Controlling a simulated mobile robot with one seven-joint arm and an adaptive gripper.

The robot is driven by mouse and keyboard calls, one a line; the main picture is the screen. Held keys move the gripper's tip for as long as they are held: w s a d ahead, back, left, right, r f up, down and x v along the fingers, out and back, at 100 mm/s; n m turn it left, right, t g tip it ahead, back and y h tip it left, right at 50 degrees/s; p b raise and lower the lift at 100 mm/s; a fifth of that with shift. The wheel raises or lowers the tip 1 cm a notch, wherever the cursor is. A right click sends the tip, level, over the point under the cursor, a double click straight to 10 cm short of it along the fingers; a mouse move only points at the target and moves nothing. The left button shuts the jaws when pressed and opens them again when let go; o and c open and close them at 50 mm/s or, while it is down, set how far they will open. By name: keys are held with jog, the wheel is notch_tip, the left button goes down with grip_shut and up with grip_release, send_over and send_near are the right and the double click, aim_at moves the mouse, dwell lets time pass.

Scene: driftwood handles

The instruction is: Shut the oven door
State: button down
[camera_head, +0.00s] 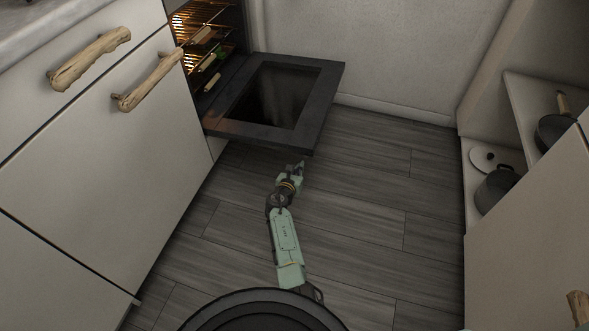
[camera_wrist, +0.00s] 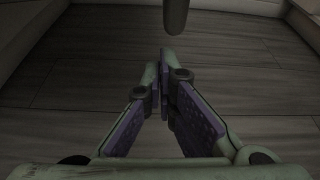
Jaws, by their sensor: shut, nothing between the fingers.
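The oven door (camera_head: 325,100) is folded down open, about level, with a dark frame and a glass window. It reaches out from the lit oven (camera_head: 205,40) at the upper left. My gripper (camera_head: 299,165) is low over the floor, just on the near side of the door's near edge, by its outer corner. I cannot tell whether it touches the door. In the wrist view my gripper (camera_wrist: 163,70) is shut and empty. A dark rounded piece comes down from the top of that view close ahead of the fingertips; what it is part of is unclear.
Pale cabinets with driftwood handles (camera_head: 90,58) stand at the left. Shelves with a dark pot (camera_head: 497,187) and a pan are at the right. A pale wall (camera_head: 395,50) closes off the back. The wooden floor (camera_head: 390,215) between is clear.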

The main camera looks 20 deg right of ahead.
jog(key=r, duration=0.1)
jog(key=r+p, duration=0.1)
jog(key=r, duration=0.2)
jog(key=shift+s+a+p, duration=0.2)
jog(key=shift+a+p, duration=0.05)
jog(key=shift+p, duration=0.15)
jog(key=shift+r, duration=0.1)
